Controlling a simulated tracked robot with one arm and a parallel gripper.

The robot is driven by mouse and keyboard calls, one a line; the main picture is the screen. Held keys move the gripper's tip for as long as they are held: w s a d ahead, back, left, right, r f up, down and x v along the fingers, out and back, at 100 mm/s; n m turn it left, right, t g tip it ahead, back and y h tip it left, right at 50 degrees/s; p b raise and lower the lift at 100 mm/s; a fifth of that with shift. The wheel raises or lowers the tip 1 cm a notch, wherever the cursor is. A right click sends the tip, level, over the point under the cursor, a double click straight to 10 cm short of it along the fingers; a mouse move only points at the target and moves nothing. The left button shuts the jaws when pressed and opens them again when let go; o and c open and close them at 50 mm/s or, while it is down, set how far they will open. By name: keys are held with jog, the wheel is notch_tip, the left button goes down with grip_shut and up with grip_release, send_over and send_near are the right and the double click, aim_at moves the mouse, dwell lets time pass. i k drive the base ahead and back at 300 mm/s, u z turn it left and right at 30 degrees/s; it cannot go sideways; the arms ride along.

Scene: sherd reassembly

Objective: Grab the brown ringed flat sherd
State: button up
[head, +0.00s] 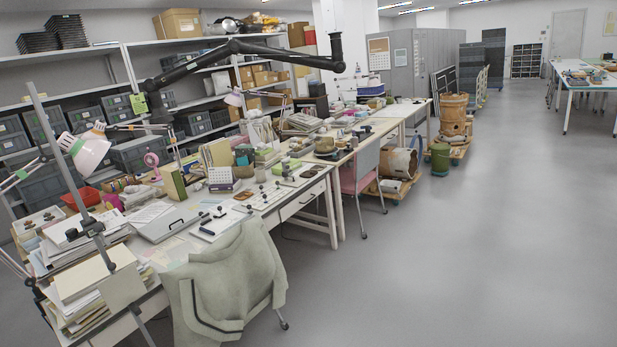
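My gripper is not in view. I cannot make out a brown ringed flat sherd for certain from this distance. A small brown flat piece (243,195) lies on the long cluttered work table, but it is too small to show any rings. A white tray (52,211) with a few small brown pieces lies at the left end of the table. I cannot tell whether the sherd is among them.
A grey-green jacket (232,282) hangs over a chair at the table's near side. A pink chair (361,178) stands farther along. A black jointed boom (235,47) reaches over the table. Large pots (453,110) stand beyond. The grey floor (480,240) at right is clear.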

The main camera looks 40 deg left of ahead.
aim_at(307, 174)
jog(key=u, duration=0.8)
jog(key=i, duration=4.6)
jog(key=z, duration=0.9)
